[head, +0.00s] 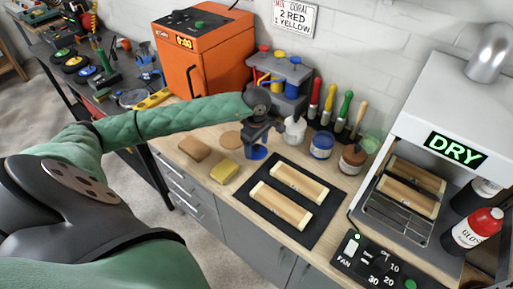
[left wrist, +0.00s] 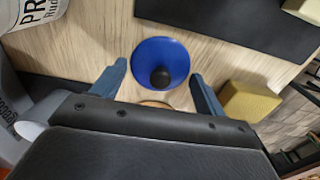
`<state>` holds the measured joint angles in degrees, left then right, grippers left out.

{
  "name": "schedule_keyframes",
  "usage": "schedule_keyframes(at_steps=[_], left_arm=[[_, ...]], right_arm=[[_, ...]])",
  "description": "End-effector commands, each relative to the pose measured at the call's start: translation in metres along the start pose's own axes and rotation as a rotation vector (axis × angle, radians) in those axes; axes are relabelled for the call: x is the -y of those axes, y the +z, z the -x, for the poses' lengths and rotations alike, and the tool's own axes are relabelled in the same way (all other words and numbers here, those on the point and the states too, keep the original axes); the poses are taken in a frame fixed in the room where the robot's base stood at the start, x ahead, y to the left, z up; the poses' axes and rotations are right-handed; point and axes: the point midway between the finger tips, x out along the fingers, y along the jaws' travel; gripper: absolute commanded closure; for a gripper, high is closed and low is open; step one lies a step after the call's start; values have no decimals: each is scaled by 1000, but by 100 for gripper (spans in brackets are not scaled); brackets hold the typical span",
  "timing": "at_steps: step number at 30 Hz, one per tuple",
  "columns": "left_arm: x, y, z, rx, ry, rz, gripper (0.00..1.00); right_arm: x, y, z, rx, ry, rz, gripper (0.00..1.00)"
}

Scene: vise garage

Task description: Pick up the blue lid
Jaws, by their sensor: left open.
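The blue lid (left wrist: 160,63) lies on the wooden worktop, a round blue disc with a black knob at its middle. In the head view only part of the blue lid (head: 257,153) shows, below my left gripper (head: 258,142). In the left wrist view my left gripper (left wrist: 158,88) is open, its two blue-grey fingers apart. The lid is ahead of the fingertips and centred between them, and nothing is held. I cannot tell the exact height of the fingers above the worktop. My right gripper is not in view.
A yellow sponge (head: 224,172) and a brown block (head: 194,149) lie left of the lid. A black mat (head: 254,210) with wooden pieces lies to the right. A white bottle (head: 294,130), a blue jar (head: 321,146) and a brown jar (head: 352,161) stand beyond.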

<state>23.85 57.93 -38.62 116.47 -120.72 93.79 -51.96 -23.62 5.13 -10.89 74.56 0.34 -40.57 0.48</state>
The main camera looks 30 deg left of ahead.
Motion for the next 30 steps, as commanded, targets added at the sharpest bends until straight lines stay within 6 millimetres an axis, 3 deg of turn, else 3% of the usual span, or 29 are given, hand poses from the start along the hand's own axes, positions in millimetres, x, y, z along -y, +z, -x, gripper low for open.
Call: schedule_keyframes(at_steps=[10,21,30], left_arm=[[0,0,-5,0,0,0,27],[1,0,-6,0,-2,0,99],[2,0,-8,0,-5,0,100]], right_arm=[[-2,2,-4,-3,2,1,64],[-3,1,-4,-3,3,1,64],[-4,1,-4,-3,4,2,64]])
